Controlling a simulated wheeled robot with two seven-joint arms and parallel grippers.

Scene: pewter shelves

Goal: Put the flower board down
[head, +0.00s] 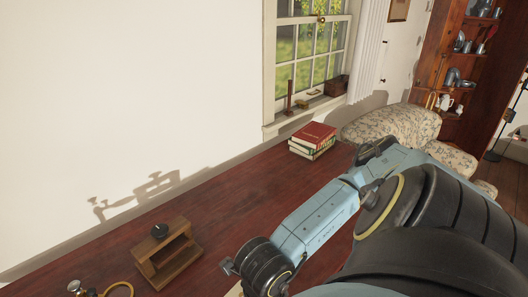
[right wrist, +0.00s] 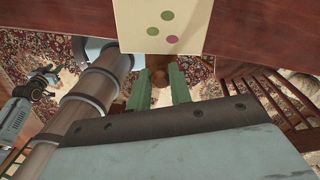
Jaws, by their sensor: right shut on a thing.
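The flower board (right wrist: 175,25) is a cream panel with green and pink dots, at the top of the right wrist view. A brown knob-like handle (right wrist: 159,76) shows at its near edge. My right gripper (right wrist: 160,82) has its green fingers shut on this handle. In the head view my right arm reaches over the table toward the bottom edge, its fingers out of sight; a cream sliver there may be the board. At the left of the right wrist view my left arm's end (right wrist: 45,76) shows small, its jaws unclear.
The dark red table (head: 235,190) runs along the white wall. A small wooden stand (head: 168,255) with a black knob, a brass item (head: 118,288) and stacked books (head: 312,140) are on it. The table's middle is clear. A chair (right wrist: 285,95) shows in the wrist view.

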